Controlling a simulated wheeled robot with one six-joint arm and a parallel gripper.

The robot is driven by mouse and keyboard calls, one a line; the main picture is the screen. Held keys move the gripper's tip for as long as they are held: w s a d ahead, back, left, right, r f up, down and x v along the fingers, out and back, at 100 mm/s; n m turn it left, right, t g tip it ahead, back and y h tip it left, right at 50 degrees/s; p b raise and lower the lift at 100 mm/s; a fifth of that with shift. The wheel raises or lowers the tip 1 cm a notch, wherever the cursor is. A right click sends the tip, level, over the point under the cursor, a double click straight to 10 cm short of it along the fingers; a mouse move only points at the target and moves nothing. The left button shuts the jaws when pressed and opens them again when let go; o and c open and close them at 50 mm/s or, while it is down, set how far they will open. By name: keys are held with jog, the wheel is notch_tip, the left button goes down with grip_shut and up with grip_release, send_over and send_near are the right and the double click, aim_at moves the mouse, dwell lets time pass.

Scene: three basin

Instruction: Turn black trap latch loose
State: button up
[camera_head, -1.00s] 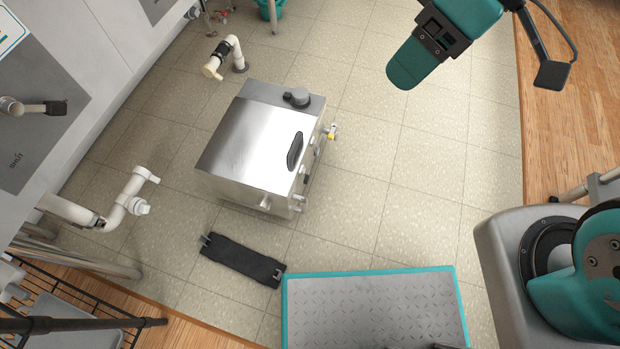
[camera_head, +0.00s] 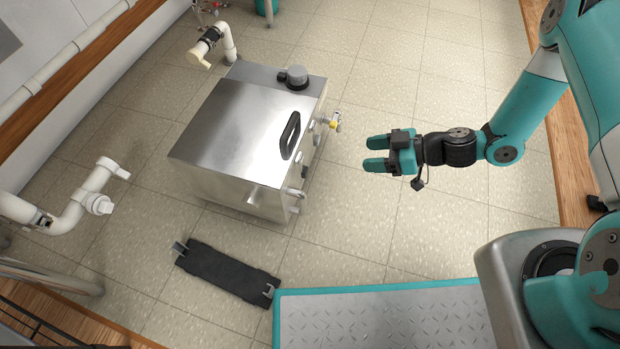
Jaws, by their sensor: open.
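A stainless steel box (camera_head: 222,120), seemingly the trap, stands on the tiled floor. A black handle (camera_head: 290,135) lies on its lid near the right edge. Small fittings line its right side, including a yellow-tipped one (camera_head: 336,123) and a dark one (camera_head: 307,164). Which of them is the black latch is too small to tell. My gripper (camera_head: 367,154) is open and empty to the right of the box, apart from it, with its fingers pointing left.
A black mat-like piece with end clips (camera_head: 228,270) lies in front of the box. White pipes stand at the left (camera_head: 88,202) and behind the box (camera_head: 222,45). Floor at the right is clear.

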notch_tip(320, 180, down, 6)
jog(key=s+t+b, duration=0.1)
jog(key=b, duration=0.8)
send_near(304, 170)
jog(key=x, duration=0.7)
jog(key=shift+w+f, duration=0.1)
jog(key=shift+f, duration=0.15)
jog(key=shift+w+a+f+b, duration=0.1)
jog(key=shift+w+a+b, duration=0.1)
jog(key=shift+a+b, duration=0.3)
grip_shut()
jog(key=shift+a+p, duration=0.1)
jog(key=shift+p, duration=0.2)
